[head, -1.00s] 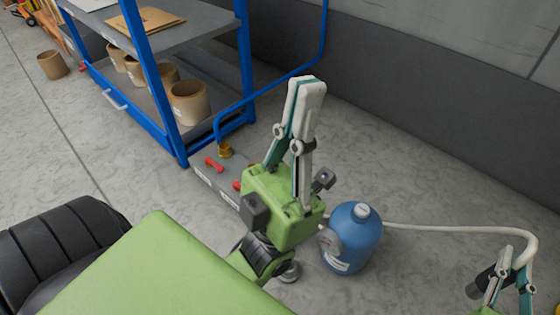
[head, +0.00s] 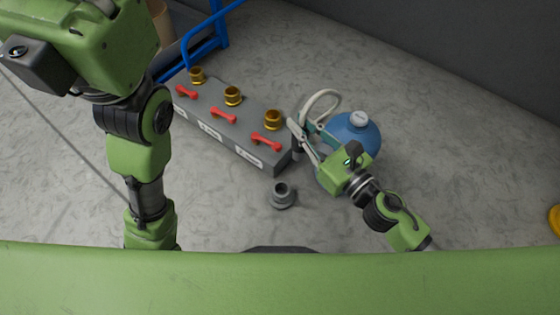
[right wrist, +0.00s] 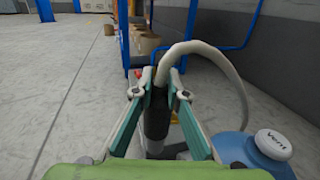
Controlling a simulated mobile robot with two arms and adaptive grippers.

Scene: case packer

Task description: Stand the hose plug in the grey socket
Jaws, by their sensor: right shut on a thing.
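The hose plug (head: 298,154) is a dark cylinder on the end of a pale hose. My right gripper (head: 299,132) is shut on it, between the blue bottle and the valve block. In the right wrist view the plug (right wrist: 155,122) hangs upright between the fingers, its lower end partly hidden by the gripper. The grey socket (head: 283,197) is a small round cup on the floor, open side up and empty. It lies below and slightly left of the plug in the head view. My left gripper's body shows at the upper left; its fingers are out of frame.
A grey valve block (head: 225,125) with red handles and brass fittings lies just left of my right gripper. The blue bottle (head: 362,133) stands on its right, with the hose (head: 321,97) looping beside it. The floor around the socket is clear.

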